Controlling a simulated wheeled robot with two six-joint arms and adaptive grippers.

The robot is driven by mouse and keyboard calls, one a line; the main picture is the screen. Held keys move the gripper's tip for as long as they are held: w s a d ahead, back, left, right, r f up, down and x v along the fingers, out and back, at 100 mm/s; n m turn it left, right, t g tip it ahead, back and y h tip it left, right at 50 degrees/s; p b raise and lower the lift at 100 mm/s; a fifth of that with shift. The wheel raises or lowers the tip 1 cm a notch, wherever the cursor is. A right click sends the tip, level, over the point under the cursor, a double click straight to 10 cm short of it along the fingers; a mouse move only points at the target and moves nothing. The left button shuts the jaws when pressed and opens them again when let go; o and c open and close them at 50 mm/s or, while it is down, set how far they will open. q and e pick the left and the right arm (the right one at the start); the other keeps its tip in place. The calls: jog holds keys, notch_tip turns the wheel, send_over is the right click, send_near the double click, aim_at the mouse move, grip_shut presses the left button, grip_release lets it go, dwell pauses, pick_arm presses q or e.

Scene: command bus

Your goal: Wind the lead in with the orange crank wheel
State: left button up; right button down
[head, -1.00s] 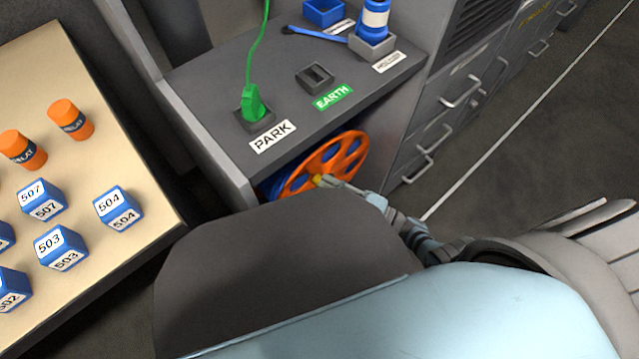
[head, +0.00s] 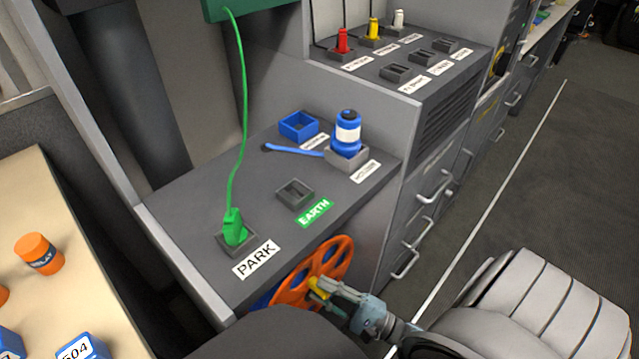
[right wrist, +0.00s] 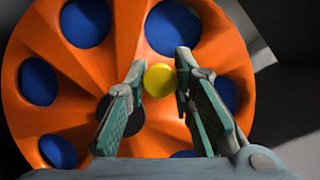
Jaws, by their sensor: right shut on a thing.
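The orange crank wheel (head: 291,297) stands upright under the front edge of the grey counter, with blue behind its holes. It fills much of the right wrist view (right wrist: 118,62). Its yellow knob (right wrist: 159,80) sits between the fingers of my right gripper (head: 321,289), which is shut on it. The green lead (head: 240,130) hangs in a slack curve from a dark green box (head: 250,8) at the top. Its green plug (head: 234,228) stands in the socket labelled PARK. My left gripper is not in view.
An empty EARTH socket (head: 295,194) lies right of PARK. Behind it are a blue open box (head: 298,126) and a blue-and-white cylinder (head: 347,134) in a grey holder. A table with an orange RELAY cylinder (head: 39,253) is at left. Grey drawers stand right of the wheel.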

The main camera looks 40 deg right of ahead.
jog(key=shift+d, duration=0.1)
jog(key=c, duration=1.4)
grip_release()
jog(key=shift+o, duration=0.2)
notch_tip(320, 180, up, 10)
jog(key=shift+r, duration=0.1)
